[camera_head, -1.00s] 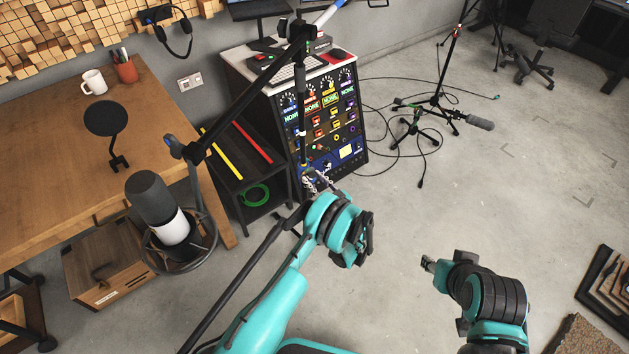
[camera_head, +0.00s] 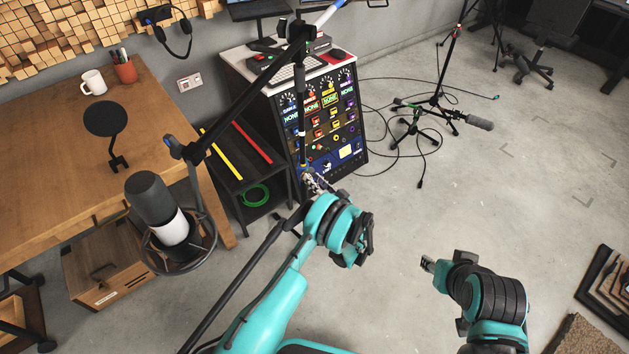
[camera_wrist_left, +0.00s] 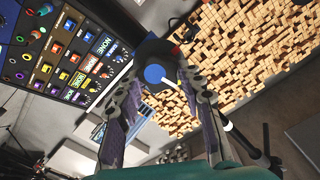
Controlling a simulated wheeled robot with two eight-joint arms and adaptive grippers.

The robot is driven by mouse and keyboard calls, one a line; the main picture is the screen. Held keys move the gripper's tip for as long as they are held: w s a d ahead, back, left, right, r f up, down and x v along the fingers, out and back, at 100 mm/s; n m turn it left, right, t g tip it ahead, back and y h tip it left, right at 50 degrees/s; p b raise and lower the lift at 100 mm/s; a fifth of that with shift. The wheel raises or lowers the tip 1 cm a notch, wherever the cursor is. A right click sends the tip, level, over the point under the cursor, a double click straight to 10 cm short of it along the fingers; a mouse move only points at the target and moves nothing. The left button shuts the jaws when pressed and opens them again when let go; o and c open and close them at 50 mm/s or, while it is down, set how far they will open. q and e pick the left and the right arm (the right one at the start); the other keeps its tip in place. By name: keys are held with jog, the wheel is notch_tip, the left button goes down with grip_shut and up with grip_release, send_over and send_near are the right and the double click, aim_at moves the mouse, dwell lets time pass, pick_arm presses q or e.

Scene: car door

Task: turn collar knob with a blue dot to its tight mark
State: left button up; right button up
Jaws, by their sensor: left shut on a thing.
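The collar knob (camera_wrist_left: 147,52) with a blue dot (camera_wrist_left: 154,74) shows in the left wrist view, dark, with a pale line on its face beside the dot. My left gripper (camera_wrist_left: 160,97) is shut on it, one finger on each side. In the head view, my left gripper (camera_head: 314,182) is at the lower end of a dark vertical pole (camera_head: 302,130), and its fingers hide the knob there. I cannot make out a tight mark. My right gripper (camera_head: 428,264) hangs over the floor, away from the stand; its finger opening is too small to judge.
A control cabinet (camera_head: 345,140) stands just behind the left gripper. A microphone in a ring mount (camera_head: 160,207) and a dark boom are at the left, near the wooden desk (camera_head: 40,150). Cables and a small stand (camera_head: 415,130) are on the floor. The floor at right is mostly clear.

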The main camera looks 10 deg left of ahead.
pick_arm(q)
jog(key=shift+m, duration=1.1)
jog(key=o, duration=1.2)
jog(key=shift+c, duration=0.2)
jog(key=shift+d, duration=0.1)
jog(key=v, duration=1.2)
